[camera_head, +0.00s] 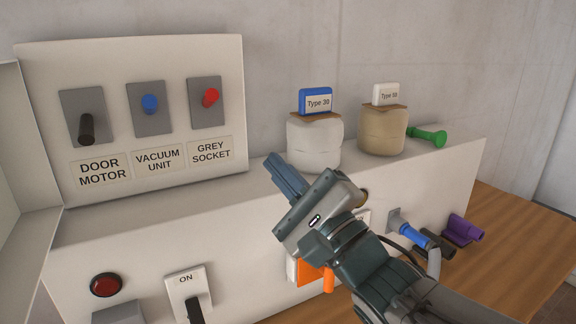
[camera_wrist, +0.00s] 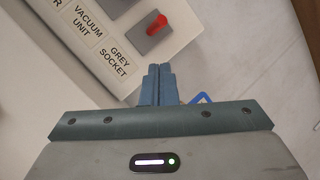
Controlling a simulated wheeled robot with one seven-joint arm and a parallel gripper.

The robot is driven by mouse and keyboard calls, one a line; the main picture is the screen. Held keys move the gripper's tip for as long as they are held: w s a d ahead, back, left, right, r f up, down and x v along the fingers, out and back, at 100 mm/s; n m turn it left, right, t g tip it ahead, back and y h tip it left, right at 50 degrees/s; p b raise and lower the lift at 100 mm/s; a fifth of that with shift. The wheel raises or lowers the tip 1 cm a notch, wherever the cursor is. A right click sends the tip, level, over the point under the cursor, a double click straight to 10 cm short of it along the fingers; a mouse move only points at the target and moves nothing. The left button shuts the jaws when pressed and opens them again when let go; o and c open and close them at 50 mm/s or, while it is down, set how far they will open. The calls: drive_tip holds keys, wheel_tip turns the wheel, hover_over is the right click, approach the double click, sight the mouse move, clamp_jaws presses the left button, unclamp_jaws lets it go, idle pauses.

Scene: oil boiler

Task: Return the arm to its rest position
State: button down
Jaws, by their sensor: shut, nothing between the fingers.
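My gripper (camera_head: 286,175) is in front of the white cabinet in the head view, its fingers pointing up and left. The two fingers lie together with nothing between them, which also shows in the wrist view (camera_wrist: 157,86). My arm comes in from the lower right and hides part of the cabinet front. The fingertips appear apart from the grey socket switch, whose red lever (camera_head: 211,98) stands on the panel; that red lever also shows just beyond the fingertips in the wrist view (camera_wrist: 157,25).
The control panel (camera_head: 226,165) also carries a black lever (camera_head: 87,129) and a blue knob (camera_head: 150,104). A white jar (camera_head: 314,146) and a tan jar (camera_head: 382,135) stand on the cabinet ledge behind my gripper. Blue (camera_head: 414,237) and purple (camera_head: 463,230) plugs sit at right.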

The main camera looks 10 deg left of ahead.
drive_tip(key=w+d+f+n+g+h+p, duration=0.15)
drive_tip(key=w+d+f+n+h, duration=0.4)
drive_tip(key=d+f+h, duration=0.9)
drive_tip(key=s+d+f+n+g+h, duration=0.3)
drive_tip(key=s+d+f+n+g, duration=0.4)
drive_tip(key=s+f+g, duration=0.3)
wheel_tip(320, 180, down, 2)
drive_tip(key=shift+s+d+f+n+g+p, duration=0.15)
drive_tip(key=shift+s+d+n+g+p, duration=0.15)
drive_tip(key=shift+s+n, duration=0.65)
drive_tip(key=shift+s+m, duration=0.25)
drive_tip(key=shift+m, duration=0.05)
